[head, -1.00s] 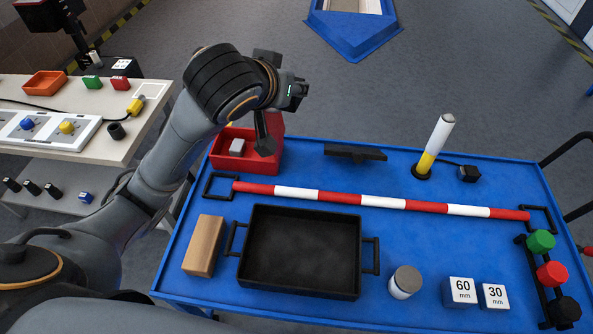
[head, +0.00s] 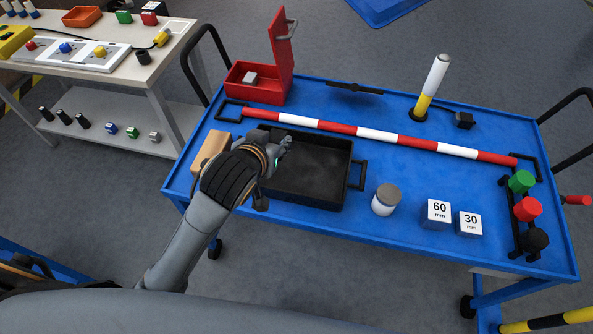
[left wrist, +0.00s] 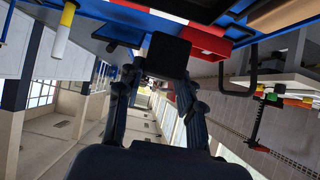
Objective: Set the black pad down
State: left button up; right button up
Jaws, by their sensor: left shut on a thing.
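My left gripper (head: 261,192) is shut on the black pad, a dark square block. In the left wrist view the pad (left wrist: 167,53) sits between the two fingertips (left wrist: 162,72). My right gripper is not in view.
The black tray (head: 356,177) is partly covered by my arm. A wooden block (head: 211,148) is left of it. A red-and-white bar (head: 380,135) runs behind. A grey-lidded jar (head: 385,200) and white blocks marked 60 (head: 438,213) and 30 (head: 470,223) stand right. An open red box (head: 258,88) is behind.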

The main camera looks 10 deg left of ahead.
aim_at(297, 165)
pick_arm(q)
jog(key=s+f, duration=0.4)
jog(key=f, duration=0.3)
jog(key=a+x, duration=0.1)
jog(key=x, duration=0.4)
jog(key=a+b+x, duration=0.1)
jog(key=x, duration=0.4)
jog(key=a+x, duration=0.1)
jog(key=x, duration=0.4)
jog(key=shift+w+a+f+b, duration=0.25)
jog(key=shift+a+f+b, duration=0.05)
jog(key=shift+a+b, duration=0.1)
notch_tip(297, 165, down, 3)
jog(key=shift+w+f, duration=0.1)
jog(key=shift+f, duration=0.1)
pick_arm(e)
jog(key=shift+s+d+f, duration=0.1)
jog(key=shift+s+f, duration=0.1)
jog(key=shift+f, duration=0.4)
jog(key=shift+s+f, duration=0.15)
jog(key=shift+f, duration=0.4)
